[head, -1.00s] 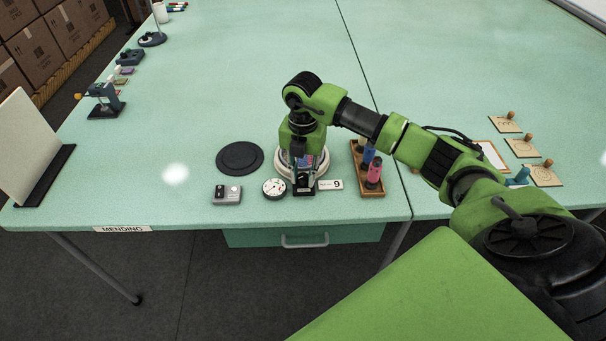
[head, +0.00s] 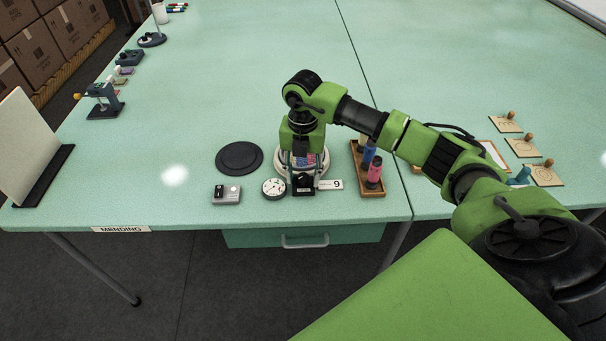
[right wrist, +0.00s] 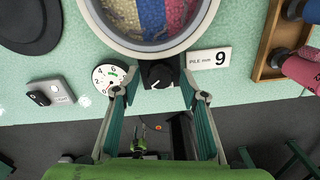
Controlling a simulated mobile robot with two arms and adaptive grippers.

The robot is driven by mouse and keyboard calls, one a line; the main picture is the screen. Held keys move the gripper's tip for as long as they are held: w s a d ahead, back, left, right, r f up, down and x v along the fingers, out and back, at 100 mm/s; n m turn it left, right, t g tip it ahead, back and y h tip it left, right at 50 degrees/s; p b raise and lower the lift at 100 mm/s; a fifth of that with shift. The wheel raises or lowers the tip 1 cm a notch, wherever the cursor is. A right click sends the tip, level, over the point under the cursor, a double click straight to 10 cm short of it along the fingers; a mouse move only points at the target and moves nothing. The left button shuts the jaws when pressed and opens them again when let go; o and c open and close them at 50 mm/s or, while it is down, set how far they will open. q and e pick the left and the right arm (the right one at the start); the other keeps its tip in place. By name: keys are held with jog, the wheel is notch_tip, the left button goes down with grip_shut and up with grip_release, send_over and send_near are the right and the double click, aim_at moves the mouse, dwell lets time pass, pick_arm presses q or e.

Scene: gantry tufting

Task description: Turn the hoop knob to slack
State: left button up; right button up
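The hoop (head: 324,166), a pale round frame around striped blue, red and tan fabric, lies near the table's front edge. Its rim (right wrist: 150,52) crosses the top of the right wrist view. The black hoop knob (right wrist: 160,74) with a white mark sits at the hoop's front; it also shows in the head view (head: 303,184). My right gripper (head: 304,180) points down over the front of the hoop. In the right wrist view its fingers (right wrist: 158,82) are open on either side of the knob, with gaps showing. My left gripper is out of view.
A round white dial (head: 274,188) stands close left of the knob, with a grey switch box (head: 227,194) further left. A "9" sign (head: 331,184) and a wooden spool rack (head: 371,190) are to the right. A black disc (head: 239,157) lies behind left.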

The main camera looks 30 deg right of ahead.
aim_at(303, 177)
notch_tip(303, 177, up, 12)
dwell(0.5)
dwell(0.4)
